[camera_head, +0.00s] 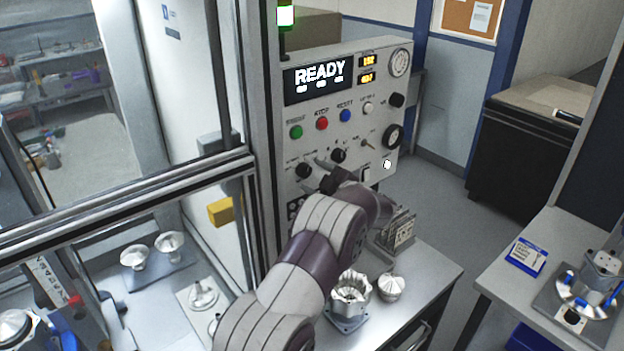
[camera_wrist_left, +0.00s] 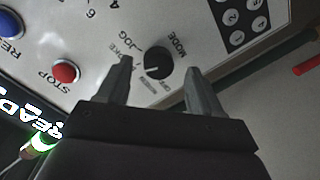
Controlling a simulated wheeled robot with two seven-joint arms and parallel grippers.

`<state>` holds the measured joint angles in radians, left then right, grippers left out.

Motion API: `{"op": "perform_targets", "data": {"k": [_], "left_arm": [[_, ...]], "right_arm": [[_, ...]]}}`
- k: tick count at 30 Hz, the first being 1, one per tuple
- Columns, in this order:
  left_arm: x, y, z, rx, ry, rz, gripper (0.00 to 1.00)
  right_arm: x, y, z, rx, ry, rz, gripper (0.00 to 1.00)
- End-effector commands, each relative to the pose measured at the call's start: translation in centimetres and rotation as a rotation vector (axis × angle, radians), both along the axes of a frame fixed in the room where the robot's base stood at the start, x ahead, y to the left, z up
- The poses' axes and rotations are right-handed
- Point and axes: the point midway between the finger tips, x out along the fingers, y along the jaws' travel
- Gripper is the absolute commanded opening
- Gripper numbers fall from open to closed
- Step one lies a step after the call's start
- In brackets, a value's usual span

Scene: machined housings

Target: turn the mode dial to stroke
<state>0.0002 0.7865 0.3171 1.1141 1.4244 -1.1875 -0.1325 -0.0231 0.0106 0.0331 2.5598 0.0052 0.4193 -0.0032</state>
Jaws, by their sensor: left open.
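The mode dial (camera_head: 304,171) is a round black knob low on the left of the grey control panel (camera_head: 372,119). The left wrist view shows the dial (camera_wrist_left: 158,63) close up beside the printed word MODE, with a white mark toward its left side. Printed position labels lie around it, partly hidden by a finger, and I cannot tell exactly which the mark points at. My left gripper (camera_head: 313,174) is at the panel by the dial. In its wrist view the left gripper (camera_wrist_left: 160,75) is open, with one finger to each side of the dial and visible gaps. My right gripper is out of view.
Above the dial are a green, a red (camera_head: 322,123) and a blue button (camera_head: 345,115); a second black knob (camera_head: 338,155) is close on the right. A keypad (camera_wrist_left: 246,18) is near the dial. The display (camera_head: 318,77) reads READY. Metal housings (camera_head: 349,297) stand on the bench below.

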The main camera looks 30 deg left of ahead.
Motion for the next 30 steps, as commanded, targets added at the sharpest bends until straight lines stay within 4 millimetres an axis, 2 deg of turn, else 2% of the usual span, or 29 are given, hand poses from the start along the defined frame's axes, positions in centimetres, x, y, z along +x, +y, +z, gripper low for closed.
{"op": "perform_targets", "data": {"k": [1, 3, 9, 12, 16, 30], "left_arm": [[-0.4, -1.3, -0.6, 0.0, -0.002, -0.003, 0.66], [-1.2, -3.1, -0.4, 0.0, -0.003, -0.004, 0.66], [-3.2, -7.8, 0.3, -0.001, -0.001, -0.003, 0.66], [-3.8, -9.2, 0.7, -0.001, 0.0, -0.002, 0.66], [-4.2, -10.0, 1.0, 0.0, 0.001, 0.001, 0.66], [-3.7, -10.2, 0.8, -0.018, -0.004, -0.02, 0.66]], "right_arm": [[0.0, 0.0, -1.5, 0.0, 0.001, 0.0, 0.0], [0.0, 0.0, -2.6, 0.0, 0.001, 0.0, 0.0], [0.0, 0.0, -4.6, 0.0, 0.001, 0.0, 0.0], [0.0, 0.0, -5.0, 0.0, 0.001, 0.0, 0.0], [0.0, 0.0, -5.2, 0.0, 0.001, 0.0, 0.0], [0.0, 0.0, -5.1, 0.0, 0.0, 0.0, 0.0]]}}
